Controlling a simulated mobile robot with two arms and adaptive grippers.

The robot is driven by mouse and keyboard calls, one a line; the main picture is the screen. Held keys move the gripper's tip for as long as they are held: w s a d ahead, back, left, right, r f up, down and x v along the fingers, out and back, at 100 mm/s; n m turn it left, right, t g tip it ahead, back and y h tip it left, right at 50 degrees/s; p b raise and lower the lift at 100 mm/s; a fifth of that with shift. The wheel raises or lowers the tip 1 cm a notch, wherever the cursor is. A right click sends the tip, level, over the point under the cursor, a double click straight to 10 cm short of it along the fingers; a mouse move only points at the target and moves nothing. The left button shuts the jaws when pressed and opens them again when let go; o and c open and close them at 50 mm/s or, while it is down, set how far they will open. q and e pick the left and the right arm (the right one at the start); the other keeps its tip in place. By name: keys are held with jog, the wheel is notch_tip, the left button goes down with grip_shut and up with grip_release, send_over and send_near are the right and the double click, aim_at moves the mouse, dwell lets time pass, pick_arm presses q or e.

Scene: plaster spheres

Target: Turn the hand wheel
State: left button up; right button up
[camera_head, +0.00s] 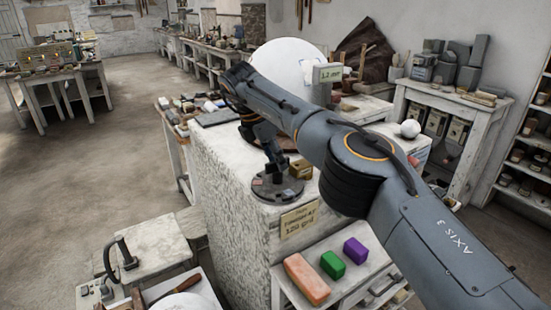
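A dark, flat round piece, apparently the hand wheel (290,191), lies on top of a rough white block (235,200). It has a small reddish mark. My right arm comes in from the right, bends over the block and points its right gripper (274,174) down at the wheel's middle. The gripper is small and dark against the wheel. I cannot tell whether its fingers are open or shut, or whether they touch the wheel. My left gripper is not in view.
Orange (306,279), green (333,265) and purple (356,250) blocks lie on a shelf in front. A bench (150,248) with a black handle stands left. Open floor (60,190) lies beyond.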

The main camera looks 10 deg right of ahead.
jog(key=shift+s+a+r, duration=0.1)
jog(key=shift+a+r, duration=0.1)
jog(key=shift+r, duration=0.2)
jog(key=shift+v, duration=1.1)
jog(key=s+a, duration=0.4)
jog(key=a, duration=0.7)
jog(key=shift+s, duration=0.25)
jog(key=shift+f, duration=0.15)
